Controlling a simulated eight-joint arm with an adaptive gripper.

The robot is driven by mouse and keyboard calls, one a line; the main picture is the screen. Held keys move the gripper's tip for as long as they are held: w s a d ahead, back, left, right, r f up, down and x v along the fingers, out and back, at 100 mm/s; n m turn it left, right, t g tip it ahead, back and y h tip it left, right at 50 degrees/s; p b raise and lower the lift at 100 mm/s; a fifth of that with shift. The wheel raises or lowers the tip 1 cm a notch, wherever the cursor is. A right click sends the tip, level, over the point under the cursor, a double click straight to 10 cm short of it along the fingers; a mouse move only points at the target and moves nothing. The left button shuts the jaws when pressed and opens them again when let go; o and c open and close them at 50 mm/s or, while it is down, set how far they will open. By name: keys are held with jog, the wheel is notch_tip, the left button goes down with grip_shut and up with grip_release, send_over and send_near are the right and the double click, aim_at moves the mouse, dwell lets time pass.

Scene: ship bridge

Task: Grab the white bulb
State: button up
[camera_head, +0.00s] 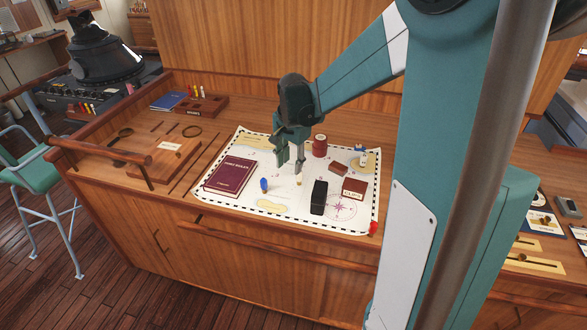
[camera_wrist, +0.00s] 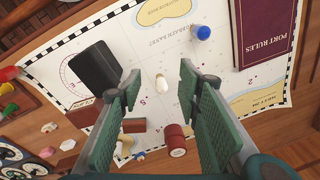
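The white bulb (camera_head: 299,181) is a small pale piece with a yellowish end, lying on the chart (camera_head: 220,203). In the wrist view the bulb (camera_wrist: 161,86) appears in the gap between my fingertips, beyond them and apart from both. My gripper (camera_head: 290,163) points down over the chart, just above and behind the bulb. In the wrist view my gripper (camera_wrist: 160,73) has its green fingers wide apart with nothing between the pads. The exact height above the bulb is hard to tell.
Around the bulb stand a black box (camera_head: 319,197), a blue piece (camera_head: 264,185), a dark red book (camera_head: 231,174), a red canister (camera_head: 320,146) and small brown boxes (camera_head: 354,188). The chart nearest the bulb is bare.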

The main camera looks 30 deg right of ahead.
aim_at(299, 177)
jog(key=w+d+m+p, duration=0.1)
jog(key=w+d+f+m+p, duration=0.1)
jog(key=d, duration=0.1)
jog(key=w+d+f+g+p, duration=0.1)
jog(key=d+p, duration=0.1)
jog(key=shift+w+d+f+m, duration=0.15)
jog(key=shift+w+f+m, duration=0.05)
jog(key=shift+w+m, duration=0.2)
jog(key=shift+w+d+f+m+p, duration=0.2)
jog(key=shift+d+f+m+p, duration=0.1)
jog(key=shift+d+f+p, duration=0.15)
jog(key=shift+f, duration=1.3)
jog(key=shift+f+p, duration=0.4)
jog(key=shift+f, duration=2.25)
jog(key=shift+c, duration=0.7)
jog(key=c, duration=0.7)
